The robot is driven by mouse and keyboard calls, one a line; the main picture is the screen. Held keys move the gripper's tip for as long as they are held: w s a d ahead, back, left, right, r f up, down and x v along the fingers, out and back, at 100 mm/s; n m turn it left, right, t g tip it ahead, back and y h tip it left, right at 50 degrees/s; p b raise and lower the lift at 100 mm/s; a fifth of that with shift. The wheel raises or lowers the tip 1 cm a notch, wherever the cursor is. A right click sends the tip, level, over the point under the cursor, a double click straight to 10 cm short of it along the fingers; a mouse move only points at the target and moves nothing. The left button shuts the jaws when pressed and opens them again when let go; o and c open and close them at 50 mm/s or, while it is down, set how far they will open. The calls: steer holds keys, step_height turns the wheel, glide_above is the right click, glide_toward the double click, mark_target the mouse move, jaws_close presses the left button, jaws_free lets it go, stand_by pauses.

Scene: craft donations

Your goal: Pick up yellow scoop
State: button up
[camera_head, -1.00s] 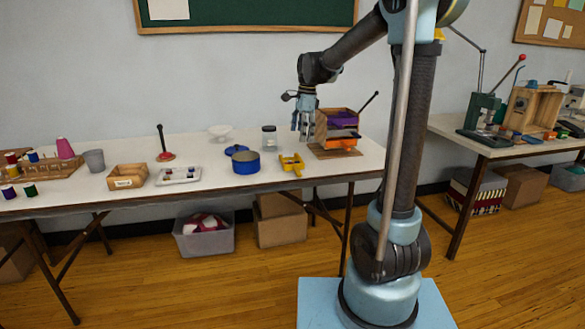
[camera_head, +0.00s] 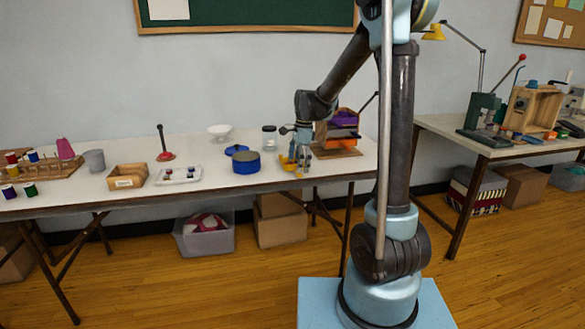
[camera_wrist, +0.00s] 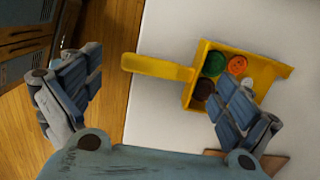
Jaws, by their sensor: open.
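The yellow scoop (camera_wrist: 264,72) lies on the white table (camera_wrist: 165,120). In the wrist view its handle points left, and its tray holds several round buttons in green, orange, white and brown. My gripper (camera_wrist: 160,92) is open. Its right finger covers part of the scoop's tray and its left finger is beyond the handle's end, over the table edge and floor. I cannot tell whether a finger touches the scoop.
The table's front edge is near.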

steer(key=shift+a+f, duration=0.1)
steer(key=shift+f, duration=0.7)
steer(key=c, duration=1.3)
